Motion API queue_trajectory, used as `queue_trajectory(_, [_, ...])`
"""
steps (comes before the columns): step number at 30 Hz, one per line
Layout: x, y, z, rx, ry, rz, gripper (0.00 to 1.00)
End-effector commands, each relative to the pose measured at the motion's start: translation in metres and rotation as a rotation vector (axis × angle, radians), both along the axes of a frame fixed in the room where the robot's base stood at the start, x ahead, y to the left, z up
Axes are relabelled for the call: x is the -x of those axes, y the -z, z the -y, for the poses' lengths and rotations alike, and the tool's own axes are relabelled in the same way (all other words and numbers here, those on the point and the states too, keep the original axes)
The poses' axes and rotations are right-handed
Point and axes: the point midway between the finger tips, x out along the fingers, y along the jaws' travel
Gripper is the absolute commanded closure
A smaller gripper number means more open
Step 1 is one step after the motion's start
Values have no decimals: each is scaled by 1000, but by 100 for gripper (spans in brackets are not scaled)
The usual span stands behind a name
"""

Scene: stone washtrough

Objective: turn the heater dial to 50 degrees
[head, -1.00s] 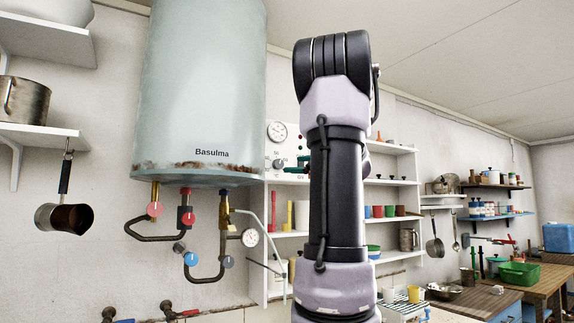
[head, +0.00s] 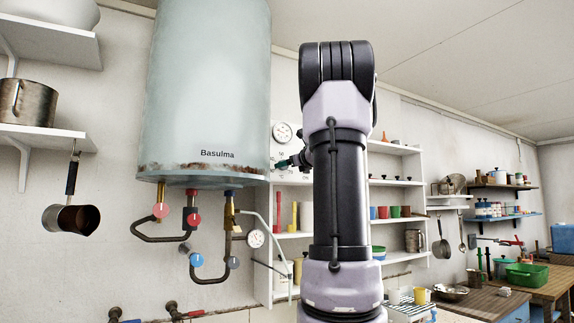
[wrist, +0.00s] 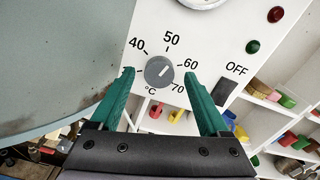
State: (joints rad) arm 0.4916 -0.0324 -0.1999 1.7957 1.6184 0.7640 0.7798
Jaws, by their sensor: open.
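The heater dial (wrist: 159,71) is a round grey knob on a white panel (wrist: 215,45). Its scale reads 40, 50, 60 and 70 °C around it. A pale line on the knob slants up to the right, roughly toward the side between 50 and 60. My gripper (wrist: 158,76) is open, with one teal finger on each side of the dial. I cannot tell whether the fingers touch it. In the head view my gripper (head: 285,163) is at the panel beside the heater, and it mostly hides the dial there.
The large pale heater tank (head: 205,90) stands close left of the panel, also filling the left of the wrist view. An OFF switch (wrist: 226,90) and red and green lamps are right of the dial. White shelves (head: 398,183) with cups stand to the right.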

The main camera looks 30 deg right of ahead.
Motion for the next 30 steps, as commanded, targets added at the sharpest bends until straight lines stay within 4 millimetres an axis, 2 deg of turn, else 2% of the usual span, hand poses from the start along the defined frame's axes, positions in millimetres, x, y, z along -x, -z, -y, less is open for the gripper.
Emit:
queue_trajectory(4, [-11,0,1,1,0,-1,20])
queue_trajectory(13, [-14,0,1,1,0,0,20])
queue_trajectory(14, [-13,0,1,1,0,0,28])
queue_trajectory(15, [-13,0,1,1,0,0,43])
queue_trajectory(19, [-13,0,1,1,0,0,93])
queue_trajectory(20, [-13,0,1,1,0,0,100])
queue_trajectory(25, [-13,0,1,45,0,-3,100])
queue_trajectory(30, [-13,0,1,203,1,-11,100])
